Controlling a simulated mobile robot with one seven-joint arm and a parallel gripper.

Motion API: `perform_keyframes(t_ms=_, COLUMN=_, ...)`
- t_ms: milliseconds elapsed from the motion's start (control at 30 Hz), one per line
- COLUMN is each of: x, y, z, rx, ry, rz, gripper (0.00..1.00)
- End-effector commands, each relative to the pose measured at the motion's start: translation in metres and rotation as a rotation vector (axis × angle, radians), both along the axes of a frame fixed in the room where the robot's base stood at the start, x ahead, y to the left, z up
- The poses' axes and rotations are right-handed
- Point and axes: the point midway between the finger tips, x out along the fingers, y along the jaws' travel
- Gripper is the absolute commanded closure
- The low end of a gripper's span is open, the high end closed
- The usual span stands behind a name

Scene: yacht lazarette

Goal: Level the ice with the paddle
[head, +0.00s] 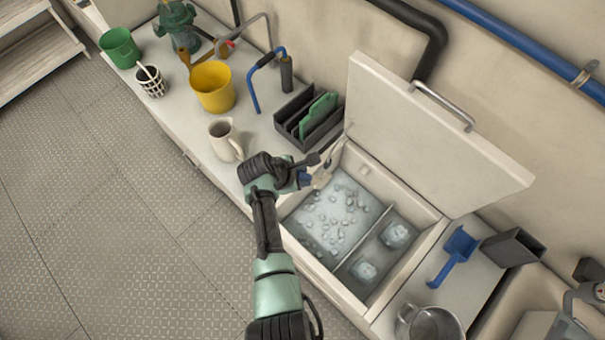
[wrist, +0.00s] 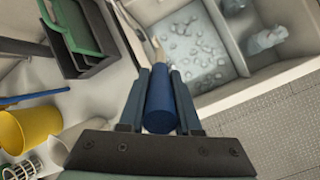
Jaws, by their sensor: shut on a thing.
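My gripper (head: 303,178) is shut on the blue handle of the paddle (wrist: 159,105), near the back left corner of the open ice box. The handle shows between the fingers in the wrist view. A pale part of the paddle (head: 321,179) shows past the fingers; its full shape is hard to tell. The ice (head: 335,216) lies in the larger left compartment, with scattered cubes on a pale, frosty bed; it also shows in the wrist view (wrist: 192,52). I cannot tell whether the paddle touches the ice.
The box lid (head: 425,135) stands open at the back. A divider separates two clear lumps (head: 397,236). A white pitcher (head: 226,140), yellow bucket (head: 213,88) and dark rack (head: 308,122) stand left on the counter. A blue scoop (head: 455,255) and metal pot (head: 428,325) are right.

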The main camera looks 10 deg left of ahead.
Motion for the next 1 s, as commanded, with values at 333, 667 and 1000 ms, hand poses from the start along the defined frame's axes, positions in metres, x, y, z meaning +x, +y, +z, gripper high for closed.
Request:
perform_keyframes(t_ms=333, x=0.0, y=0.0, z=0.049, rx=0.001, ry=-0.001, rz=0.0, gripper=1.0)
perform_keyframes(t_ms=667, x=0.0, y=0.0, z=0.089, rx=0.0, ry=0.0, rz=-0.001, gripper=1.0)
perform_keyframes(t_ms=1000, x=0.001, y=0.0, z=0.123, rx=0.001, ry=-0.004, rz=-0.003, gripper=1.0)
